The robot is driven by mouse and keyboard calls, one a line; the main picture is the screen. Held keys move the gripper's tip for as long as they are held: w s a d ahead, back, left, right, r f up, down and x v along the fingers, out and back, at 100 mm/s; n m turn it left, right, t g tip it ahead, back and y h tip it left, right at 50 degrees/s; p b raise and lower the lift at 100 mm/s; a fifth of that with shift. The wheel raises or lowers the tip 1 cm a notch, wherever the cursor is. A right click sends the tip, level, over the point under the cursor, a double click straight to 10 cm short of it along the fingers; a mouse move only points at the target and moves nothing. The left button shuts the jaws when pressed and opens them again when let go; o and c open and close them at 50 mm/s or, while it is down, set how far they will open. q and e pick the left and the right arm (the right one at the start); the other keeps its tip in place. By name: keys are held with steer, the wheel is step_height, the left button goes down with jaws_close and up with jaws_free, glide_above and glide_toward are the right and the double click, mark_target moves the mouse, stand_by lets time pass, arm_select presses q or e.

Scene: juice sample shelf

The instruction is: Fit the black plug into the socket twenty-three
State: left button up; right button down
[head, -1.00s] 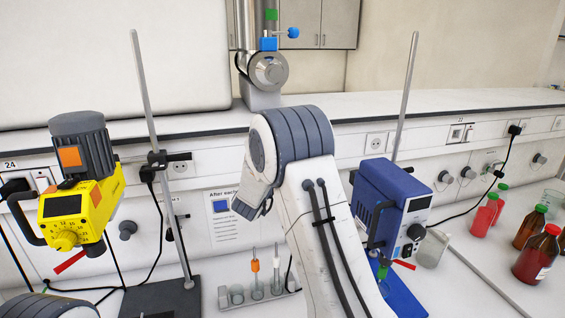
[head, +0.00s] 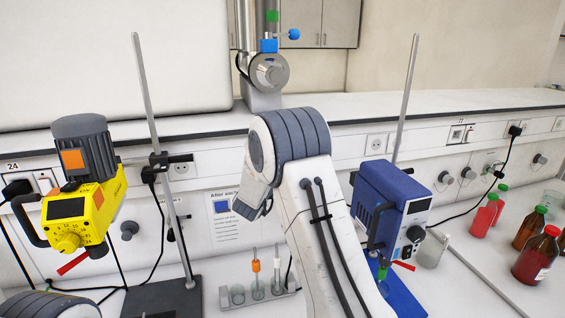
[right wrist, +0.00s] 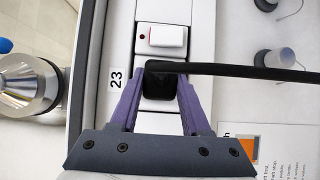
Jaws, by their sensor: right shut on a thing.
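In the right wrist view, the purple fingers of my right gripper (right wrist: 160,90) are shut on the black plug (right wrist: 160,68), one on each side. The plug's black cable runs off to the right. The plug sits over the wall panel beside the label 23 (right wrist: 117,79) and covers the socket there. I cannot tell how deep it sits in socket twenty-three. In the head view my right arm hides the gripper and plug. My left gripper is not in view; only part of my left arm shows at the lower left.
A white switch with a red dot (right wrist: 162,38) is just above the plug. In the head view, a yellow stirrer (head: 85,200) on a stand is left, and a blue device (head: 390,205) is right of my arm. Several bottles (head: 540,255) stand far right.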

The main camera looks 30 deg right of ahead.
steer(key=shift+c, duration=1.4)
jaws_free()
steer(key=shift+a, duration=0.1)
steer(key=b+v, duration=0.4)
steer(key=v, duration=0.6)
